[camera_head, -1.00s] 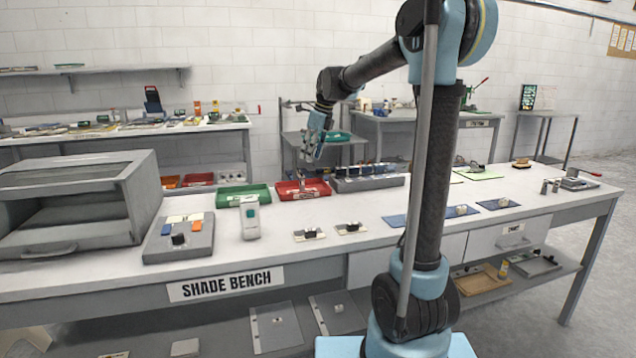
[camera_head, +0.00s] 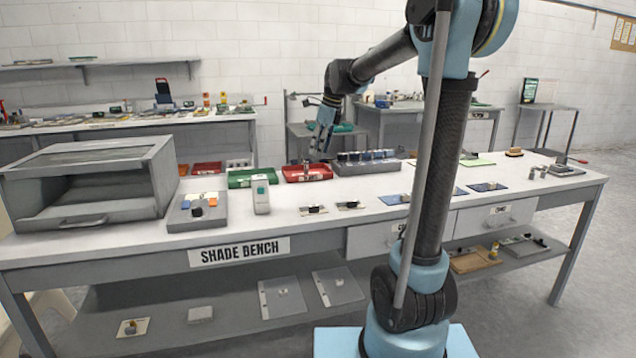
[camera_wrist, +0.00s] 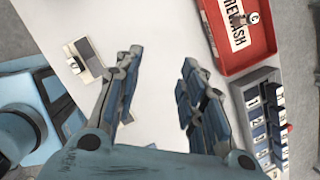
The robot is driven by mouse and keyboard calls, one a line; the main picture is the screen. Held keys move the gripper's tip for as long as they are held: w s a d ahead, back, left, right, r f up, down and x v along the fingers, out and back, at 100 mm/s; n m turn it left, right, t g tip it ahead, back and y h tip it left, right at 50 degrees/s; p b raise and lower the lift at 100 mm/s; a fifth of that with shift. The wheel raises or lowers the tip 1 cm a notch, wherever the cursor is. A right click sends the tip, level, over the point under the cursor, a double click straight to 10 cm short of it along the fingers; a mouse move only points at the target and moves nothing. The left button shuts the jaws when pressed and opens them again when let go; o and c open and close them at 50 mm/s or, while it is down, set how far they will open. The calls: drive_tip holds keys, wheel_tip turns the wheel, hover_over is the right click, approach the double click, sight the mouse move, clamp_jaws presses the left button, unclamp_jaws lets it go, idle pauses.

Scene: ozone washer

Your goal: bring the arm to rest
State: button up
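My gripper (camera_head: 322,143) hangs over the back part of the shade bench (camera_head: 130,228), by the red tray, at the end of my raised, bent arm. In the wrist view my gripper (camera_wrist: 162,60) has its two fingers well apart, with only white bench top between them. The red tray (camera_wrist: 237,55) lies to the right of the fingers, apart from them, with a small labelled piece (camera_wrist: 238,20) in it. The tray also shows in the head view (camera_head: 320,178). The fingertips are too small there to judge their height exactly.
A grey numbered rack (camera_wrist: 262,95) stands beside the red tray. A green tray (camera_head: 240,182), a handheld device (camera_head: 261,198) and a grey chamber (camera_head: 90,185) stand to the left. Several small plates and blue mats lie farther right.

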drive_tip(key=s+d+f+n+h, duration=0.1)
drive_tip(key=s+d+f+n, duration=0.5)
drive_tip(key=s, duration=0.5)
drive_tip(key=s+d+f+n+h, duration=0.1)
drive_tip(key=s+d+f+n, duration=0.5)
drive_tip(key=s, duration=0.6)
drive_tip(key=s+d+f+n, duration=0.6)
drive_tip(key=s+f+n, duration=0.4)
drive_tip(key=s, duration=0.2)
drive_tip(key=shift+s+d+h, duration=0.15)
drive_tip(key=shift+d+h, duration=0.2)
drive_tip(key=shift+h, duration=0.05)
